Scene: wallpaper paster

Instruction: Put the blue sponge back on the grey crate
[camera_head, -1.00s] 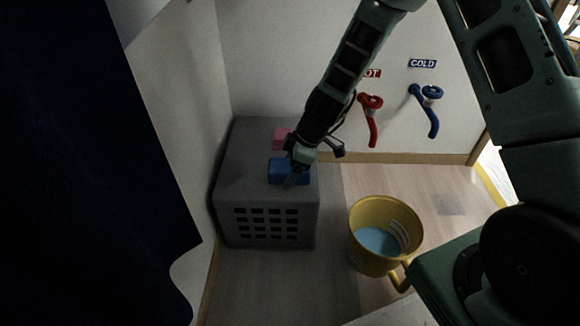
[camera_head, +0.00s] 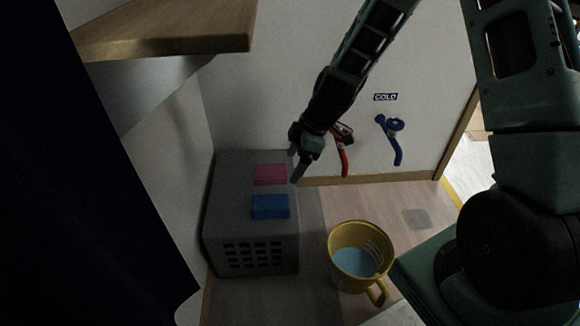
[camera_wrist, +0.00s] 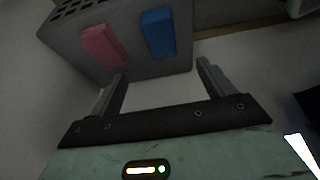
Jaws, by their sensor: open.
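The blue sponge (camera_head: 270,206) lies flat on top of the grey crate (camera_head: 225,205), near its front right part. It also shows in the wrist view (camera_wrist: 159,32) on the crate's top (camera_wrist: 140,62). My gripper (camera_head: 298,180) is open and empty, above and to the right of the crate, apart from the sponge. In the wrist view its two fingers (camera_wrist: 162,80) are spread with nothing between them.
A pink sponge (camera_head: 270,174) lies on the crate behind the blue one. A yellow bucket (camera_head: 340,237) with pale blue contents stands on the floor right of the crate. Red (camera_head: 345,155) and blue (camera_head: 391,140) taps are on the wall. A wooden shelf (camera_head: 165,30) juts out at upper left.

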